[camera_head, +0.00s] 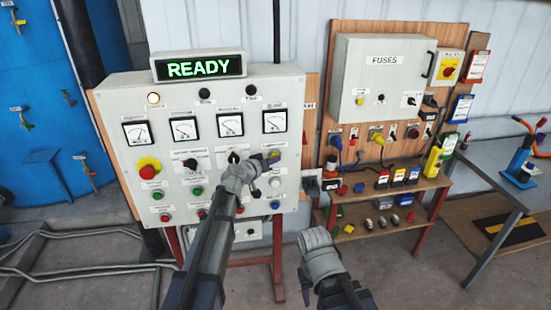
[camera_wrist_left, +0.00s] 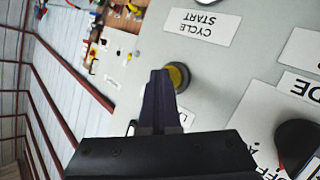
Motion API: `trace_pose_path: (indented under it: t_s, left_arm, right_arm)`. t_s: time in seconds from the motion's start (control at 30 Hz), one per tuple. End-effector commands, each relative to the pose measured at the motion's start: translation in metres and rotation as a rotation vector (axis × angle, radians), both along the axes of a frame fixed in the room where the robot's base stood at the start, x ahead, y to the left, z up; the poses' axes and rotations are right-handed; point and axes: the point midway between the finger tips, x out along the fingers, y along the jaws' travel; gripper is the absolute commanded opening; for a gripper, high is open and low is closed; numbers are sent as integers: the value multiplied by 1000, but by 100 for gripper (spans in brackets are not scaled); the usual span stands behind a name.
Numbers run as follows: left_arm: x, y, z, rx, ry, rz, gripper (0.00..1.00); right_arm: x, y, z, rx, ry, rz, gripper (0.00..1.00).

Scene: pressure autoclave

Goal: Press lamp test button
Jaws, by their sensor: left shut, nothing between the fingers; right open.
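A yellow button (camera_head: 275,154) sits on the right of the grey control panel (camera_head: 205,255). In the left wrist view the yellow button (camera_wrist_left: 179,75) has a dark collar and lies right at my fingertips; I cannot tell whether they touch it. My left gripper (camera_head: 266,161) is shut and empty, pointing at this button, and its closed fingers (camera_wrist_left: 160,74) partly cover it in the wrist view. The label at the button is mostly hidden by the gripper, so I cannot read lamp test.
A READY display (camera_head: 204,67) glows green above the panel. One indicator lamp (camera_head: 153,98) is lit. A red mushroom button (camera_head: 148,172) and a black selector (camera_wrist_left: 297,145) are on the panel. A CYCLE START label (camera_wrist_left: 203,27) is near the yellow button. A shelf (camera_head: 385,228) stands to the right.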

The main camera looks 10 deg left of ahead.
Motion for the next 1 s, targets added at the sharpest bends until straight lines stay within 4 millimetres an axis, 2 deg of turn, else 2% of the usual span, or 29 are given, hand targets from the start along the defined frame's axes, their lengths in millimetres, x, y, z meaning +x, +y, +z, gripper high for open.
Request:
trace_pose_path:
  t_s: [0.2,0.67,1.0]
  left_arm:
    - [-12,-3,0,0,0,0,0]
    - [-16,-5,0,0,1,0,0]
    - [-45,-12,0,0,1,-1,0]
  right_arm:
    - [0,0,0,0,0,0,50]
    - [0,0,0,0,0,0,50]
    - [0,0,0,0,0,0,50]
